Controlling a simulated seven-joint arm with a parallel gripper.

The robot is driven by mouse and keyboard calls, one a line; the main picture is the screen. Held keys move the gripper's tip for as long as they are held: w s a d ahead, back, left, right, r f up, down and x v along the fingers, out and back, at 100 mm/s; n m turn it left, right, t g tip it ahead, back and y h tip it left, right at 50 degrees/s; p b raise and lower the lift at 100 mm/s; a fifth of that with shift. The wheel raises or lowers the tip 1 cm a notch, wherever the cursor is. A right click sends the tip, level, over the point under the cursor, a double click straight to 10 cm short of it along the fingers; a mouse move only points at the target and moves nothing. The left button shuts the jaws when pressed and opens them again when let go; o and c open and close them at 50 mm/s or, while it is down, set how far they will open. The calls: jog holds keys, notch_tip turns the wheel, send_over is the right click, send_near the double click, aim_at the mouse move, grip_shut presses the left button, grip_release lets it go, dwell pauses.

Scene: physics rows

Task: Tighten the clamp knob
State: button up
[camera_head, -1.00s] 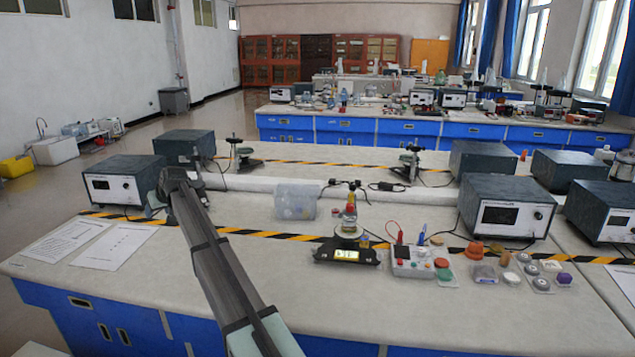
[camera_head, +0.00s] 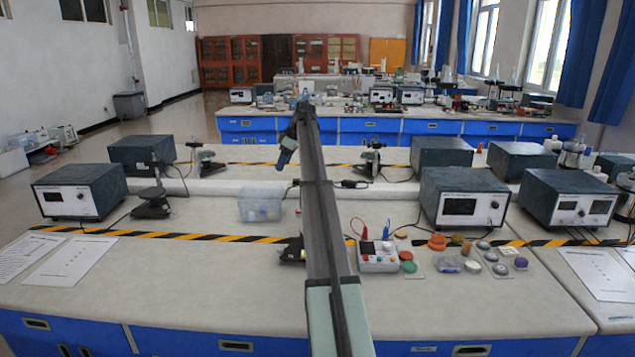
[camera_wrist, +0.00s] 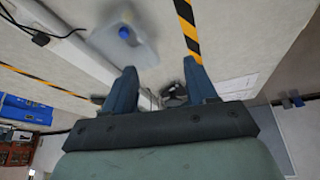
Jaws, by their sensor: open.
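A dark clamp stand (camera_head: 152,200) with a flat base and a short upright stands on the near bench, right of the left instrument box. It also shows, small, beyond my fingers in the wrist view (camera_wrist: 174,94). Its knob is too small to make out. Two similar stands, one back left (camera_head: 207,158) and one back right (camera_head: 371,158), are on the far side of the bench. My gripper (camera_head: 284,158) is raised over the bench, right of the near stand and apart from it. In the wrist view its two fingers (camera_wrist: 162,88) are spread with nothing between them.
A clear plastic bin (camera_head: 260,204) sits below my gripper. My arm hides part of a black device (camera_head: 291,249). A control box (camera_head: 378,256) and several small coloured pieces lie to the right. Instrument boxes (camera_head: 80,190) flank the bench. The front left holds papers (camera_head: 65,262).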

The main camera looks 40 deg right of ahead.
jog(key=s+d+r+n, duration=0.2)
jog(key=s+d+r, duration=0.2)
jog(key=s+d, duration=0.85)
jog(key=shift+g, duration=0.4)
jog(key=x, duration=0.4)
jog(key=w+x, duration=0.1)
jog(key=x, duration=0.9)
jog(key=shift+w+d+r, duration=0.2)
jog(key=shift+w+d, duration=0.05)
jog(key=shift+d, duration=0.05)
jog(key=c, duration=1.1)
jog(key=shift+o, duration=0.2)
jog(key=shift+m+y, duration=0.3)
jog(key=m, duration=0.1)
jog(key=m+h, duration=0.1)
jog(key=m, duration=0.1)
jog(key=m+t, duration=0.1)
jog(key=m, duration=0.1)
jog(key=shift+s+a+h, duration=0.15)
jog(key=shift+a+h, duration=0.1)
jog(key=shift+h, duration=0.15)
jog(key=m+h, duration=0.2)
jog(key=m, duration=0.3)
